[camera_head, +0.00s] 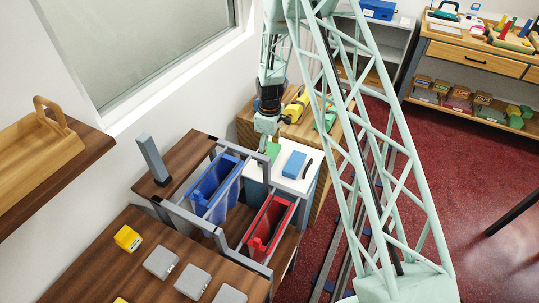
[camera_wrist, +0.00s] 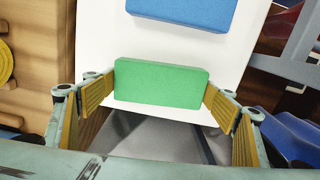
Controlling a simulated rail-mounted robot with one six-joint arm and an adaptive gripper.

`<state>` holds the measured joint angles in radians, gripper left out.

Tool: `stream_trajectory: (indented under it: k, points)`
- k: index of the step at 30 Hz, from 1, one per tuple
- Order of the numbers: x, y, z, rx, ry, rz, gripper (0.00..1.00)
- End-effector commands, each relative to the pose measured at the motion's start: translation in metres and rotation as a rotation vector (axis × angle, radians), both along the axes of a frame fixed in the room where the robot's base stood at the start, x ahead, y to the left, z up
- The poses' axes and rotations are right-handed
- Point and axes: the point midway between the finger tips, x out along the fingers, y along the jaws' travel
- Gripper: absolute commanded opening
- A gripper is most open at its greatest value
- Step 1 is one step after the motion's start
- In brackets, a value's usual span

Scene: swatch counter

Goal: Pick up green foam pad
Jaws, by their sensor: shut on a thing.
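The green foam pad (camera_wrist: 161,84) is a flat green block in the middle of the wrist view. My gripper (camera_wrist: 160,92) is shut on it, with one yellow ribbed finger pad against each short end. In the head view the pad (camera_head: 272,152) shows partly below my gripper (camera_head: 267,140), at the left part of a white-topped stand (camera_head: 300,181). I cannot tell whether the pad touches the white top or is just above it.
A blue block (camera_head: 293,164) lies on the white top beside the pad. A blue bin (camera_head: 215,188) and a red bin (camera_head: 268,228) hang in a grey frame nearby. A wooden cabinet with yellow tools (camera_head: 295,106) stands behind.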

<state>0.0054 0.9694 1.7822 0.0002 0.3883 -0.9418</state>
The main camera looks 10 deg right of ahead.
Motion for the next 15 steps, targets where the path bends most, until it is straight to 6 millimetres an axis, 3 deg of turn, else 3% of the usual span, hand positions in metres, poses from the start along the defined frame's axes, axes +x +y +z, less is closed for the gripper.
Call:
stream_trajectory:
  k: [8, 15]
  points:
    - [0.001, 0.0, 0.007, 0.0, -0.001, 0.0, 0.71]
    - [0.0, 0.0, 0.028, -0.001, -0.001, 0.0, 0.71]
